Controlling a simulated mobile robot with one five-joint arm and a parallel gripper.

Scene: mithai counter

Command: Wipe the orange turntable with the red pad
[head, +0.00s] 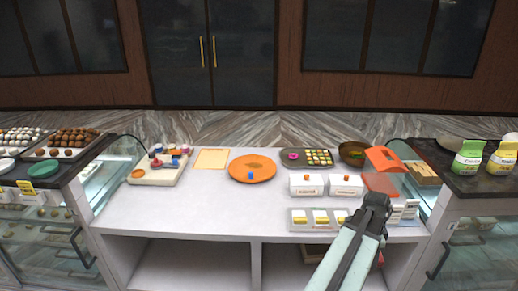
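The orange turntable (240,173), a flat round disc, lies on the white counter near the middle. My gripper (377,198) is over the front right of the counter, well to the right of the turntable and nearer to me. Its fingers are dark and seen from behind, so I cannot tell whether they are open or hold anything.
White lidded boxes (306,187), a grey tray of sweets (319,157), a brown bowl (352,152) and an orange-red box (383,160) stand right of the turntable. A tray of yellow-labelled packs (320,226) lies in front. Bare counter lies front left.

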